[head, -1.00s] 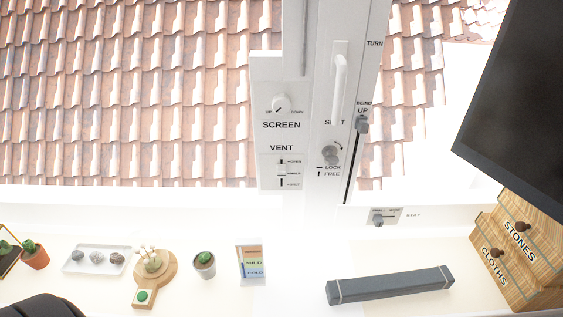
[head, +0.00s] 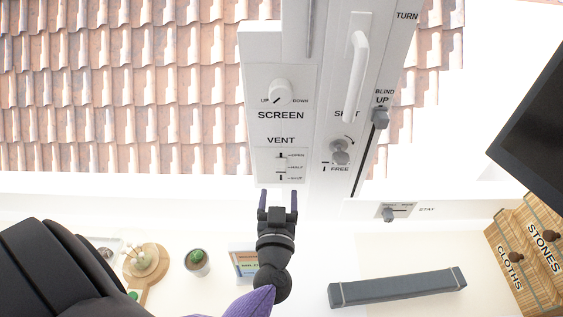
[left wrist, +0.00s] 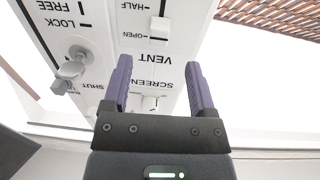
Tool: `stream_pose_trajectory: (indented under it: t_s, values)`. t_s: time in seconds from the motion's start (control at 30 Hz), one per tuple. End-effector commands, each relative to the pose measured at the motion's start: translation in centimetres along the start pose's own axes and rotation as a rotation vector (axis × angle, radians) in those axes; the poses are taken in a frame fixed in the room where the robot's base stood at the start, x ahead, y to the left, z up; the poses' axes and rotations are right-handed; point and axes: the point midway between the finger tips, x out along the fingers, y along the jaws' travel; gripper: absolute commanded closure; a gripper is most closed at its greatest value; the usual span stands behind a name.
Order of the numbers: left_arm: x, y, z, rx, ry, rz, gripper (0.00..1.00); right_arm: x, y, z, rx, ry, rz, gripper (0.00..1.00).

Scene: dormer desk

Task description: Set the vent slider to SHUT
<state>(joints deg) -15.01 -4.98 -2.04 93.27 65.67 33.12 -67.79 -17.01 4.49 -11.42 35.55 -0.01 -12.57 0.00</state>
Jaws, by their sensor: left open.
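The vent slider (head: 281,167) is a small white knob on a short dark upright slot, on the white panel beside the window. In the left wrist view the slider (left wrist: 159,29) appears upside down, beyond the fingertips. My left gripper (head: 278,196) is just below the vent plate, its two purple fingers pointing up, open and empty. It also shows in the left wrist view (left wrist: 158,66), apart from the slider. My right gripper is out of view.
The screen knob (head: 280,91) is above the vent plate. The lock knob (head: 340,150), white handle (head: 356,75) and blind slider (head: 380,117) are to the right. On the sill are a potted cactus (head: 197,261), a round wooden board (head: 150,262) and a grey bar (head: 398,288).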

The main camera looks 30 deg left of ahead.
Motion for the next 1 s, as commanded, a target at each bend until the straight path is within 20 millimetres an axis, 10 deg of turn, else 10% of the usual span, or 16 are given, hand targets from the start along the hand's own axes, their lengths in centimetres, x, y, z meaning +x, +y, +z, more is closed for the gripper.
stream_pose_trajectory:
  t_s: [0.3,0.7,1.0]
  values:
    - [6.4,0.1,0.0,-0.001,0.003,0.003,0.26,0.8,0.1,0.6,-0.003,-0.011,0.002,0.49]
    - [7.3,0.1,-0.1,0.0,0.001,0.003,0.29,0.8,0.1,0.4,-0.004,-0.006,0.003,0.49]
    - [7.3,0.1,-0.1,-0.001,0.001,0.004,0.92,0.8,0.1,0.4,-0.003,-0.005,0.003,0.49]
